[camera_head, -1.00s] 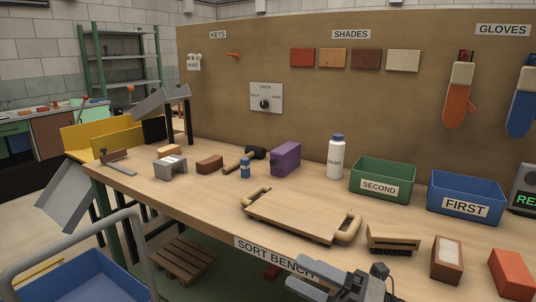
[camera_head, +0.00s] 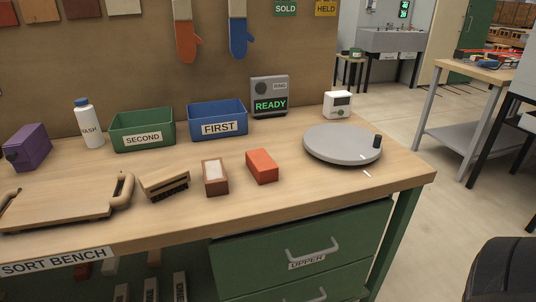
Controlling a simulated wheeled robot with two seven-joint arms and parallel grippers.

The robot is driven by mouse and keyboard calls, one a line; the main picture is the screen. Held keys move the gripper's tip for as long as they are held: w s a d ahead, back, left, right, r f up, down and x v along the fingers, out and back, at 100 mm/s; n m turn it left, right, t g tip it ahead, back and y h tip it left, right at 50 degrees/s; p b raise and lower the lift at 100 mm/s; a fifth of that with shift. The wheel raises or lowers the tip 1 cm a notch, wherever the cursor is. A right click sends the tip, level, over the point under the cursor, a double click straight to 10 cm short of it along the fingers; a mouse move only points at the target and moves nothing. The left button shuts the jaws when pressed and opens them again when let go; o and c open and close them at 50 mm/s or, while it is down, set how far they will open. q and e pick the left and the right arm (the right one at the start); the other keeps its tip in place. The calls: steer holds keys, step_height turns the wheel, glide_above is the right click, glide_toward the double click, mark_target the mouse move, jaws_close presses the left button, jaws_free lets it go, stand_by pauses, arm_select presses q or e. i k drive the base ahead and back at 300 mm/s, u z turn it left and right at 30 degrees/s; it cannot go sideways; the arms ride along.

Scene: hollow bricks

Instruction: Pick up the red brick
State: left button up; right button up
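The red brick (camera_head: 262,166) lies on the sort bench (camera_head: 330,194), right of the middle, with its top and front sides in plain view. Nothing touches it. A brown brick with a pale top (camera_head: 215,177) lies just to its left, a small gap apart.
A green SECOND bin (camera_head: 142,131) and a blue FIRST bin (camera_head: 217,119) stand behind the bricks. A grey turntable (camera_head: 340,146) is to the right, a brush (camera_head: 164,183) and wooden tray (camera_head: 55,201) to the left. Bench space in front of the red brick is clear.

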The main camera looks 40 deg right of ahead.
mark_target(264, 170)
steer(key=z, duration=3.1)
steer(key=i, duration=0.9)
steer(key=u, duration=3.3)
